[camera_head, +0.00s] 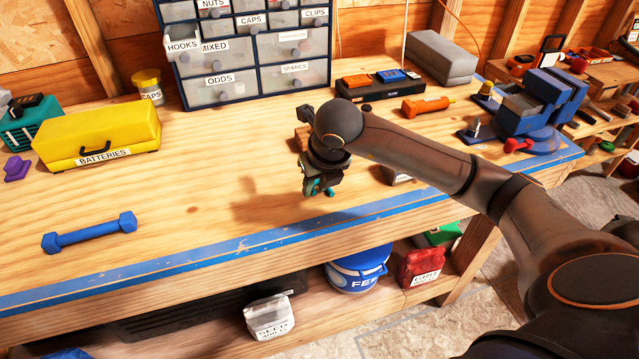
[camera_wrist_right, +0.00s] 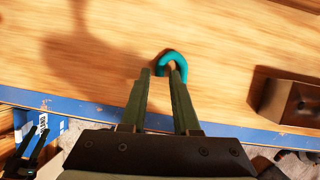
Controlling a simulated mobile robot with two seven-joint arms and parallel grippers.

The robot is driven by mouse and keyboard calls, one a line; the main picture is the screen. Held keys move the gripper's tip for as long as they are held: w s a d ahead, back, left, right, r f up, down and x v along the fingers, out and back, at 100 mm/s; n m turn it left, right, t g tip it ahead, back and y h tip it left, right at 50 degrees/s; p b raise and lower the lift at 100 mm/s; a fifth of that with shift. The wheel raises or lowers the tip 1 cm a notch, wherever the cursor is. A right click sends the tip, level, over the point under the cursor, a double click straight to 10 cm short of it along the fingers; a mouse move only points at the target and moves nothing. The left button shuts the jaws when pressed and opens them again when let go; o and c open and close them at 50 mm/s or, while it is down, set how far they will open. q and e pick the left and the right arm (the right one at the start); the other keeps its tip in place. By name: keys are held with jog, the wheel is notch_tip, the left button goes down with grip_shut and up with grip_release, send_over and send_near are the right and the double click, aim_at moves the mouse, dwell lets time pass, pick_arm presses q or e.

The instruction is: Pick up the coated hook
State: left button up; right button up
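The coated hook (camera_wrist_right: 172,60) is a teal, curved piece on the wooden bench top. In the right wrist view it lies at the fingertips of my right gripper (camera_wrist_right: 160,71). Its arch bends around the tip of the right-hand finger, and one end reaches between the two fingers. The fingers stand apart, and I see no firm grip on the hook. In the head view my right gripper (camera_head: 317,187) points down over the bench near its front edge, with bits of teal showing at its fingertips.
A brown block with a hole (camera_wrist_right: 292,98) sits right of the gripper in the wrist view. A drawer cabinet (camera_head: 250,50), a yellow batteries box (camera_head: 98,133) and a blue dumbbell-shaped piece (camera_head: 90,233) stand on the bench. Blue tape (camera_head: 200,256) runs along its front edge.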

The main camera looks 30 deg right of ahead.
jog(key=shift+f, duration=0.25)
grip_shut()
jog(key=shift+r, duration=0.15)
dwell(0.4)
